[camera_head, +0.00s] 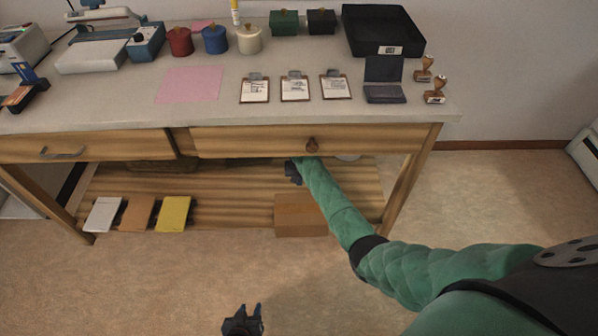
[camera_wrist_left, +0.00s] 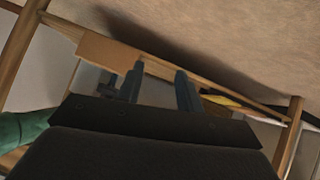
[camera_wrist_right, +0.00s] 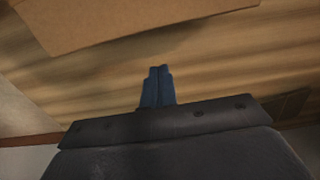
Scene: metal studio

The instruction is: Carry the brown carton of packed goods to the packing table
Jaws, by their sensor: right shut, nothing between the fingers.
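The brown carton (camera_head: 300,215) sits at the front edge of the slatted lower shelf, under the packing table (camera_head: 110,100). It also shows in the left wrist view (camera_wrist_left: 105,52) and at the top of the right wrist view (camera_wrist_right: 130,22). My right gripper (camera_head: 292,170) is shut and empty. It reaches under the tabletop, above the shelf and near the carton; its fingers (camera_wrist_right: 158,72) are together in the right wrist view. My left gripper (camera_head: 243,310) is open and empty over the floor in front of the table. Its spread fingers show in the left wrist view (camera_wrist_left: 160,75).
The tabletop's back holds several canisters, a black tray (camera_head: 385,30) and a scale-like device (camera_head: 95,45). Three clipboards (camera_head: 295,87) and two stamps (camera_head: 435,92) lie nearer the front. White, brown and yellow packets (camera_head: 173,213) lie on the shelf. The floor (camera_head: 170,280) in front is clear.

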